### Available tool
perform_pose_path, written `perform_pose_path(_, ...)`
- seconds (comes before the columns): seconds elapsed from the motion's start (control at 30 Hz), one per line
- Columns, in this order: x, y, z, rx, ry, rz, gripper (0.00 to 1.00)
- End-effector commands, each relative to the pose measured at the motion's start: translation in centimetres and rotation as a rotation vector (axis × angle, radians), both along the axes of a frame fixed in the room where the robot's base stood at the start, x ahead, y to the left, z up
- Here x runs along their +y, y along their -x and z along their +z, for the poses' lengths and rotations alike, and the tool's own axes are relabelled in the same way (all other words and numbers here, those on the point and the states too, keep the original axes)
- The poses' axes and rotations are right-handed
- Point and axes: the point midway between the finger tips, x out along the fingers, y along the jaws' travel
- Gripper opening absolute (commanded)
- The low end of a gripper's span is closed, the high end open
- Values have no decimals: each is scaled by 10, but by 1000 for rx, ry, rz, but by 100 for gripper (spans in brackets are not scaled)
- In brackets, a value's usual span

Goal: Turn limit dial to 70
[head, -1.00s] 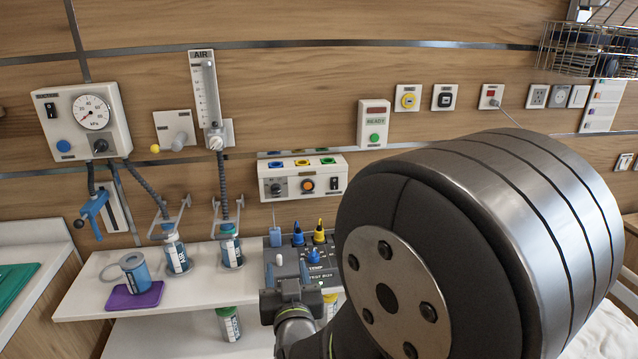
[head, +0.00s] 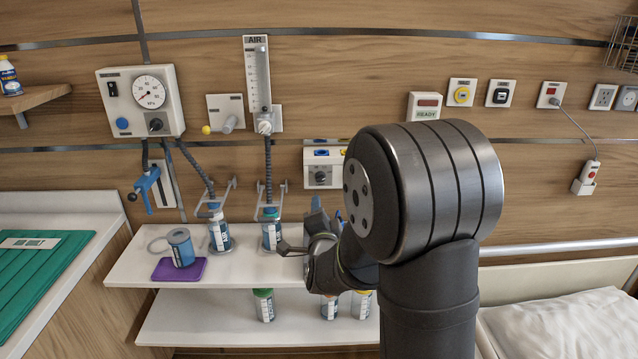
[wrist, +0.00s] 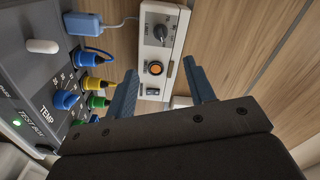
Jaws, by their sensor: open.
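A white gauge panel (head: 141,102) hangs on the wall at upper left in the head view. It has a round kPa gauge and a black dial (head: 156,125) below it. A white wall box (head: 323,166), partly hidden by my arm, has another dark dial (head: 320,177). The wrist view shows that dial (wrist: 160,32) and an orange button on the box.
A grey test box (wrist: 38,85) with blue, yellow and green plugs is close beside my gripper at left in the wrist view. A blue cup stands on a purple mat (head: 180,269). A bed (head: 560,320) is at right.

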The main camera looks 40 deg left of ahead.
Motion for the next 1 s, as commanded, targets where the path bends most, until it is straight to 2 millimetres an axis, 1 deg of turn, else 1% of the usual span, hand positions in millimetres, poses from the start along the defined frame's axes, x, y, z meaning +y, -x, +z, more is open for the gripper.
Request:
perform_pose_path(0.2,31,-32,-1,-2,1,-2,49)
perform_pose_path(0.6,88,-89,-1,-2,1,-1,49)
perform_pose_path(0.8,105,-106,0,-3,1,0,49)
perform_pose_path(1.0,112,-112,0,-2,2,1,49)
